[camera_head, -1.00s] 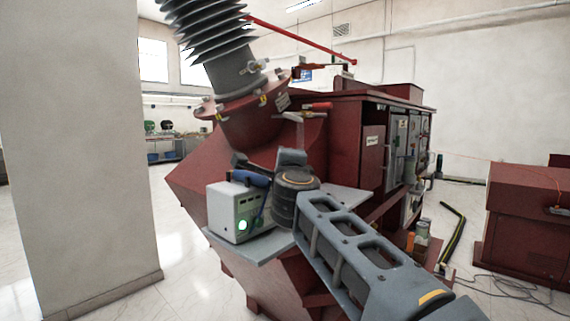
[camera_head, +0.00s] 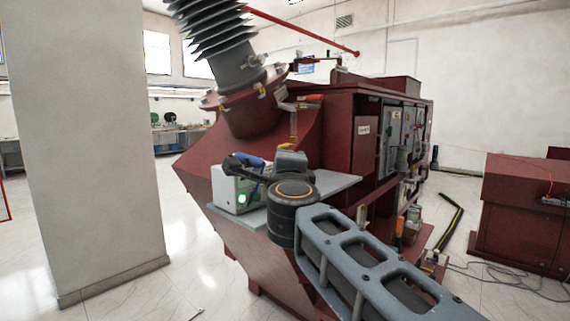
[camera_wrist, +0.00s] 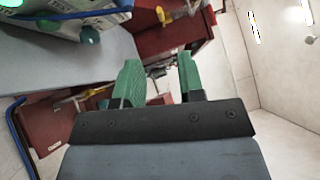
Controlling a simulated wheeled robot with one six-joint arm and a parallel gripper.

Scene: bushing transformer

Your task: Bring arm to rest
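My arm reaches in from the bottom right of the head view, its dark round joint in front of the grey shelf. In the wrist view my gripper (camera_wrist: 158,64) has two green fingers standing apart, with nothing seen between them. In the head view its fingers are hidden or cannot be made out behind the arm. The dark red transformer (camera_head: 235,195) stands behind the arm, with a grey ribbed bushing (camera_head: 220,40) tilted on top.
A white box (camera_head: 229,187) with a green light stands on the grey shelf (camera_head: 335,185), close to my arm. It also shows at the wrist view's upper left (camera_wrist: 62,22). A pillar (camera_head: 85,150) stands left. A red cabinet (camera_head: 525,210) and cables are right. Floor shows between pillar and transformer.

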